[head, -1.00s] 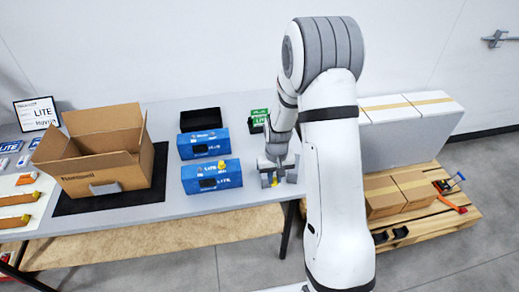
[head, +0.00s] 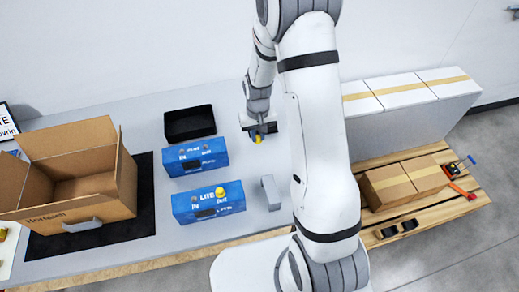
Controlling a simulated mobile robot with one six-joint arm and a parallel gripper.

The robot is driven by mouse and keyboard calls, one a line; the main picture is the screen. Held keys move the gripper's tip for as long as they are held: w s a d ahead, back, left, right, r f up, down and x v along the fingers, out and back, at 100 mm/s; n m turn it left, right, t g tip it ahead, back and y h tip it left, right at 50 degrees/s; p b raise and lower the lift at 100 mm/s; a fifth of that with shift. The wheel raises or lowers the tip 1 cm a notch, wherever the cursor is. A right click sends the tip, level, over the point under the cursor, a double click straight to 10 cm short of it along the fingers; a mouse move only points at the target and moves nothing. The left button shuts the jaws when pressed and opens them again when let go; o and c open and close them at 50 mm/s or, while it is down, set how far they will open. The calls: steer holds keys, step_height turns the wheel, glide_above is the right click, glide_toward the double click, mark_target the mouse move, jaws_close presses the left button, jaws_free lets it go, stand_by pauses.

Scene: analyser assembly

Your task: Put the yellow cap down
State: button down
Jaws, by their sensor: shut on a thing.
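The yellow cap (head: 258,138) is in my gripper (head: 258,133), which is shut on it. The gripper points down over the grey table (head: 150,109), to the right of the blue analyser boxes. I cannot tell how far the cap is above the table or whether it touches it. The near blue box (head: 209,203) has a yellow round part (head: 220,192) on its top right. The far blue box (head: 196,157) has no clearly visible yellow cap in place.
A black tray (head: 190,123) lies behind the boxes. A small grey block (head: 270,192) stands right of the near box. An open cardboard box (head: 118,195) stands at left on a black mat (head: 145,200). White cartons (head: 410,90) and a pallet (head: 400,212) are at right.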

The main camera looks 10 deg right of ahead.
mark_target(260, 162)
steer(key=shift+w+a, duration=0.1)
steer(key=shift+w, duration=0.2)
steer(key=shift+f+n+b, duration=0.3)
steer(key=shift+n+b, duration=0.2)
steer(key=shift+b, duration=0.5)
steer(key=shift+s+f+n+b, duration=0.25)
steer(key=shift+n+b, duration=0.35)
steer(key=shift+b, duration=0.35)
steer(key=f+n+b, duration=0.1)
steer(key=f, duration=0.2)
steer(key=s+f+n+b, duration=0.1)
steer(key=f, duration=0.1)
steer(key=f+n, duration=0.2)
steer(key=f, duration=0.1)
steer(key=shift+s+d+f+b, duration=0.2)
steer(key=shift+s+f+b, duration=0.1)
steer(key=shift+b, duration=0.1)
steer(key=shift+f, duration=0.45)
steer(key=shift+f, duration=0.1)
